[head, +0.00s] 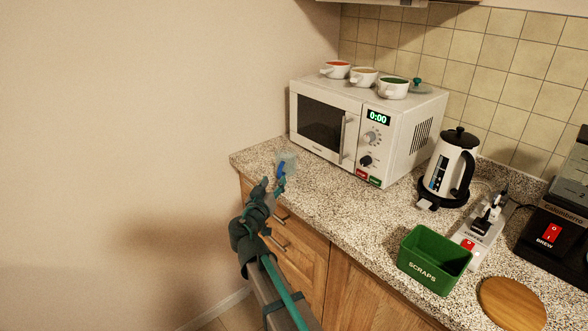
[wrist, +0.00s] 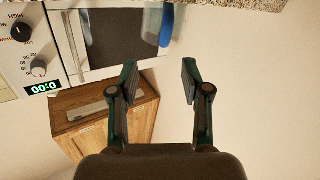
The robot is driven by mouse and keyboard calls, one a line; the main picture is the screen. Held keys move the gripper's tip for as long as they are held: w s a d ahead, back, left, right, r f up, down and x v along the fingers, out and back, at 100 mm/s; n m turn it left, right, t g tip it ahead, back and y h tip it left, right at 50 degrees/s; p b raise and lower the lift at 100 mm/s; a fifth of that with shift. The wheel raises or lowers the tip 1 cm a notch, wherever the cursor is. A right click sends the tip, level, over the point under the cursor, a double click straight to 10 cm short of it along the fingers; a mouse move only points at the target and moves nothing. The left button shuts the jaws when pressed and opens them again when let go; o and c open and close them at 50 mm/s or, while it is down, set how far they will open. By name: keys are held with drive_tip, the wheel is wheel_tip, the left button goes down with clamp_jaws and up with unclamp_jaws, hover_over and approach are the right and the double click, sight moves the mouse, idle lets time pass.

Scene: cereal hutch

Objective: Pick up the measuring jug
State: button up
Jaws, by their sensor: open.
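The measuring jug (head: 288,160) is clear with a blue handle and stands at the counter's left end, in front of the microwave. In the wrist view, which is upside down, its blue handle (wrist: 166,26) shows at the top, and its clear body is hard to make out. My gripper (head: 272,187) is just in front of the jug, near the counter's front edge. In the wrist view my gripper (wrist: 160,80) has its two fingers apart with nothing between them. I cannot tell the exact gap to the handle.
The microwave (head: 325,122) stands close behind the jug, with several cups on top. A kettle (head: 452,160), a green scraps bin (head: 434,260), a power strip (head: 480,232), a coffee maker (head: 555,235) and a round board (head: 512,303) are to the right. A wooden cabinet (wrist: 105,115) hangs above.

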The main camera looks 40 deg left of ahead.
sight(279, 168)
drive_tip(key=p+x, duration=0.1)
drive_tip(key=x, duration=0.3)
drive_tip(key=shift+w+a, duration=0.15)
drive_tip(key=shift+a, duration=0.05)
drive_tip(key=p+x, duration=0.1)
drive_tip(key=x, duration=0.1)
drive_tip(key=p+x, duration=0.1)
drive_tip(key=x, duration=0.1)
drive_tip(key=shift+w+a+r, duration=0.1)
drive_tip(key=shift+a+r, duration=0.1)
drive_tip(key=shift+a, duration=0.1)
drive_tip(key=shift+w+a+f, duration=0.1)
drive_tip(key=shift+w, duration=0.35)
drive_tip(key=shift+s, duration=0.1)
clamp_jaws()
